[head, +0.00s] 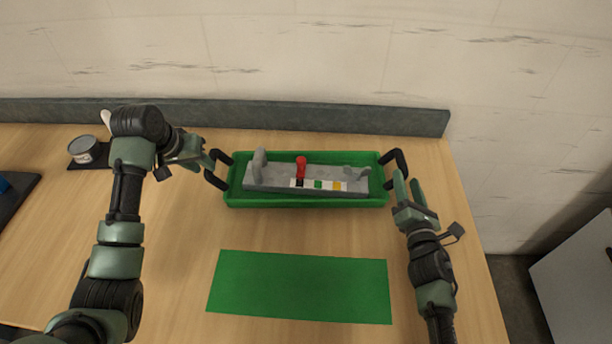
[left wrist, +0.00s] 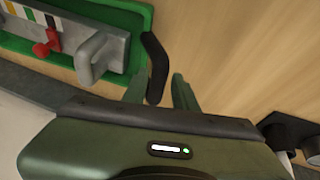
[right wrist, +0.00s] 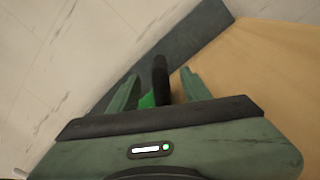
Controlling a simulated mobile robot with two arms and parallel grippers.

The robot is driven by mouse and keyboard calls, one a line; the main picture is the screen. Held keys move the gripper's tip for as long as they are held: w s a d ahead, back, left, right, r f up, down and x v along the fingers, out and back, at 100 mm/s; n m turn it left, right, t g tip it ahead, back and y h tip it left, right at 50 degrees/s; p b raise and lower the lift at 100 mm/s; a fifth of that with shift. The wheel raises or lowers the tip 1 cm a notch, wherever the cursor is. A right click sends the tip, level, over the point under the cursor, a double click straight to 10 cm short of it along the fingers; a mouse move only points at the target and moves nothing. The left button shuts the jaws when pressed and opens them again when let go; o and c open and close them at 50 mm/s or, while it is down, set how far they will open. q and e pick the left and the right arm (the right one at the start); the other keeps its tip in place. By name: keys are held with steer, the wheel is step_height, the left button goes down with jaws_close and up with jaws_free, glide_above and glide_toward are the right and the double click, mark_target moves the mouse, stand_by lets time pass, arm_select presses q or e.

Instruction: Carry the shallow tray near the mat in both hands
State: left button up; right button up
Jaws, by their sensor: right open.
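The shallow green tray (head: 305,201) rests on the wooden table, with a black handle at each end. It carries a grey fixture (head: 270,178) with a red upright piece (head: 301,166) and small coloured blocks. The flat green mat (head: 300,287) lies in front of the tray, apart from it. My left gripper (head: 207,163) is open at the tray's left handle (head: 213,172); the left wrist view shows this handle (left wrist: 157,65) between the fingers. My right gripper (head: 407,181) is open at the right handle (head: 398,160); the right wrist view shows that handle (right wrist: 160,78) between the fingers.
A grey ledge (head: 230,113) runs along the wall behind the tray. A round can (head: 83,149) on a dark pad stands at the back left, beyond my left arm. A dark tray (head: 20,195) sits at the left edge. The table between tray and mat is clear.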

mark_target(399, 152)
arm_select(q)
steer(key=x, duration=0.7)
steer(key=shift+w+f, duration=0.15)
arm_select(e)
steer(key=w, duration=0.7)
steer(key=shift+w+d, duration=0.1)
steer(key=shift+w, duration=0.1)
arm_select(q)
jaws_close()
arm_select(e)
steer(key=c, duration=0.8)
jaws_close()
arm_select(q)
steer(key=shift+w+r, duration=0.15)
steer(key=shift+r, duration=0.15)
arm_select(e)
steer(key=shift+w+r, duration=0.1)
steer(key=shift+r, duration=0.2)
